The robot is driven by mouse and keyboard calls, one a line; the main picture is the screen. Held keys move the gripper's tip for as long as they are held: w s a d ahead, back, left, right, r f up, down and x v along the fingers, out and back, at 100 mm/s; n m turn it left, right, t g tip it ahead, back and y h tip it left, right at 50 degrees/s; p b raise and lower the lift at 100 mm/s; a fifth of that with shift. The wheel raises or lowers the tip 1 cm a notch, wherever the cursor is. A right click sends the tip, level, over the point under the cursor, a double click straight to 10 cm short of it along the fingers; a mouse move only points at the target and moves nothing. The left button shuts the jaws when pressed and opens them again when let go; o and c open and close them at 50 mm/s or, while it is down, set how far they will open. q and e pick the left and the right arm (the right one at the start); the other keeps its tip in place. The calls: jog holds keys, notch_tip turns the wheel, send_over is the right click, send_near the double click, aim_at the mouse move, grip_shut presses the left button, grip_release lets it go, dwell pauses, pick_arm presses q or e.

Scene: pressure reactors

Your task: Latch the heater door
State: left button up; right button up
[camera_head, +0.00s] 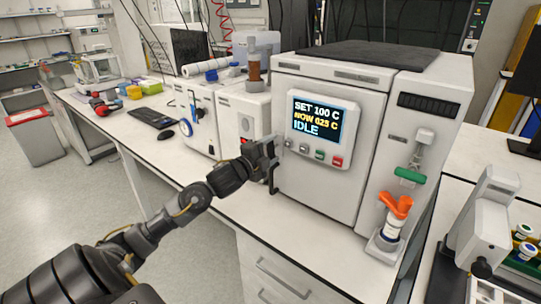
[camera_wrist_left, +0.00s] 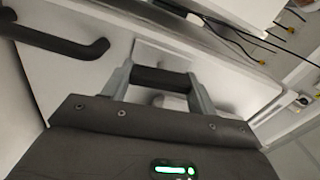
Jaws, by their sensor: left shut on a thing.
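The heater (camera_head: 335,187) is a white box on the bench with a dark top. Its front panel has a display (camera_head: 318,119) reading SET 100 C, NOW 025 C, IDLE. The door looks flush with the body. A black handle (camera_head: 274,178) is at the door's left edge; in the left wrist view a black handle (camera_wrist_left: 60,40) is at upper left. My left gripper (camera_head: 264,152) is at the heater's left edge, above the handle. In the left wrist view its fingers (camera_wrist_left: 162,84) are shut on a dark bar (camera_wrist_left: 163,77), perhaps the latch. My right gripper is out of view.
A white instrument (camera_head: 243,118) stands close to the heater's left side. A keyboard (camera_head: 152,118) lies farther left. Drawers are below the bench edge.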

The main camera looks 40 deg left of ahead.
pick_arm(q)
jog(key=shift+m+b, duration=0.4)
jog(key=shift+m, duration=0.5)
jog(key=o, duration=1)
jog(key=s+b, duration=0.2)
jog(key=s, duration=0.8)
jog(key=shift+s, duration=0.4)
